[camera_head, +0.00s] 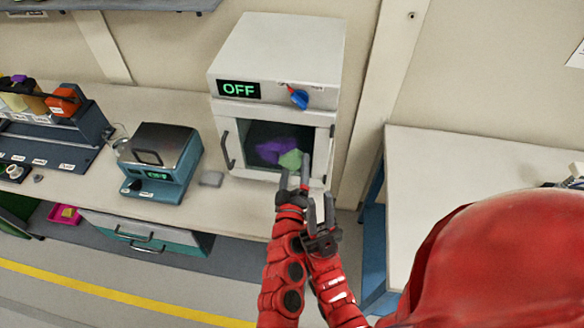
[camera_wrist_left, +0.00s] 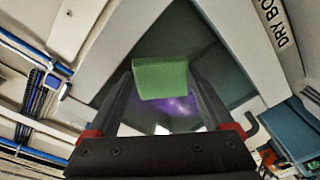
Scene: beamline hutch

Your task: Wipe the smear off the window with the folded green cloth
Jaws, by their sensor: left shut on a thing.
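The folded green cloth (camera_head: 291,158) is in my left gripper (camera_head: 295,172), in front of the dark window (camera_head: 258,133) of the white box. In the left wrist view the cloth (camera_wrist_left: 160,78) sits between the fingertips of my left gripper (camera_wrist_left: 160,95). A purple smear (camera_head: 272,150) shows on the window, just left of the cloth. It also shows below the cloth in the left wrist view (camera_wrist_left: 178,105). I cannot tell whether the cloth touches the glass. My right gripper (camera_head: 320,203) is lower, with its fingers apart and nothing seen between them.
The white box (camera_head: 280,50) has an OFF display, a blue knob (camera_head: 299,98) and handles beside the window. A grey-blue device (camera_head: 162,160) stands left of it on the bench. Another bench (camera_head: 470,165) is at the right. My arms are close together.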

